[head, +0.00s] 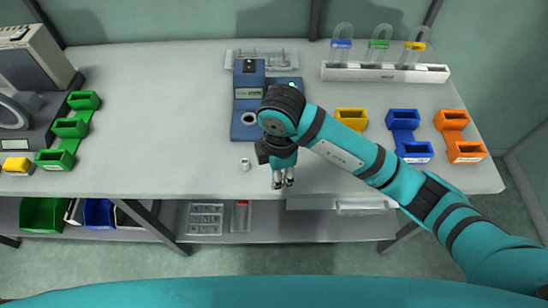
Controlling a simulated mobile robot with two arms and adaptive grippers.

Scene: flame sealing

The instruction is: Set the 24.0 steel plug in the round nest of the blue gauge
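The blue gauge (239,104) stands near the middle of the table, with a small screen and a round nest (248,118) on its front part. My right arm covers part of its right side. A small steel plug (244,164) stands on the table in front of the gauge, near the front edge. My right gripper (283,183) points down to the right of the plug, apart from it. Its two fingertips are apart, and I see nothing between them. My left gripper is out of view.
A clear tray (231,58) lies behind the gauge. A white rack (385,73) with coloured-tag loops stands at the back right. Yellow (350,115), blue (403,119) and orange (452,119) bins sit right, green bins (70,127) left. The table left of the gauge is clear.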

